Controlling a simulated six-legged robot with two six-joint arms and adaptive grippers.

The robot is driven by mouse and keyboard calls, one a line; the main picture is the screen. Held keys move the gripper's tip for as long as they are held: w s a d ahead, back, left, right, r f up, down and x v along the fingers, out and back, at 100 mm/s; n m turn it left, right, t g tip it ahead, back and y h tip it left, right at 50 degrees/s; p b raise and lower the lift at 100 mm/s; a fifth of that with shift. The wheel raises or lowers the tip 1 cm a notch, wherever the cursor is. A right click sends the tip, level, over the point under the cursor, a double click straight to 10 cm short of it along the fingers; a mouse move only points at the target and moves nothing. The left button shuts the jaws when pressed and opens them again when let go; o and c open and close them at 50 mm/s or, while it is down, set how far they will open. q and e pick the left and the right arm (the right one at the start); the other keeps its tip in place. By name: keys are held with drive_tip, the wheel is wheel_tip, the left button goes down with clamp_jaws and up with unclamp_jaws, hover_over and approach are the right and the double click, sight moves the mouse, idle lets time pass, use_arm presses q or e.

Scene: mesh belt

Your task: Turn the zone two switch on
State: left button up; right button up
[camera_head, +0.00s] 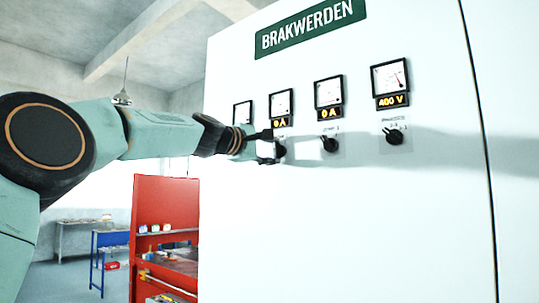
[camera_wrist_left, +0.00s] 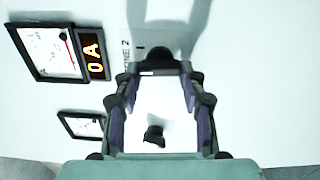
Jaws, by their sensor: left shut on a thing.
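The zone two switch is a black rotary knob (camera_wrist_left: 158,54) on the pale cabinet front, beside a partly covered label ending in "NE 2" in the left wrist view. In the head view the knob (camera_head: 281,151) shows just past my left gripper (camera_head: 270,147). My left gripper (camera_wrist_left: 160,70) is shut on this knob, with its fingertips against it. The fingers hide part of the knob, so I cannot tell which way it points. The meter (camera_wrist_left: 45,52) beside it has a lit display (camera_wrist_left: 95,52) reading 0 A. My right gripper is not in view.
More black knobs (camera_head: 329,145) (camera_head: 394,136) sit to the right on the cabinet (camera_head: 350,230), under meters reading 0 A and 400 V. Another knob (camera_wrist_left: 154,135) shows between my fingers. A red rack (camera_head: 165,205) stands left of the cabinet.

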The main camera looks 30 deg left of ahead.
use_arm(q)
drive_tip(key=m+b, duration=0.1)
drive_tip(key=m, duration=0.2)
drive_tip(key=shift+r+m, duration=0.1)
drive_tip(key=shift+m, duration=0.2)
drive_tip(key=shift+d+m+b, duration=0.1)
drive_tip(key=shift+m+b, duration=0.35)
drive_tip(key=shift+m, duration=1.15)
drive_tip(key=o, duration=1.1)
drive_tip(key=shift+d, duration=0.15)
drive_tip(key=shift+o, duration=0.2)
drive_tip(key=shift+a, duration=0.2)
drive_tip(key=shift+r, duration=0.1)
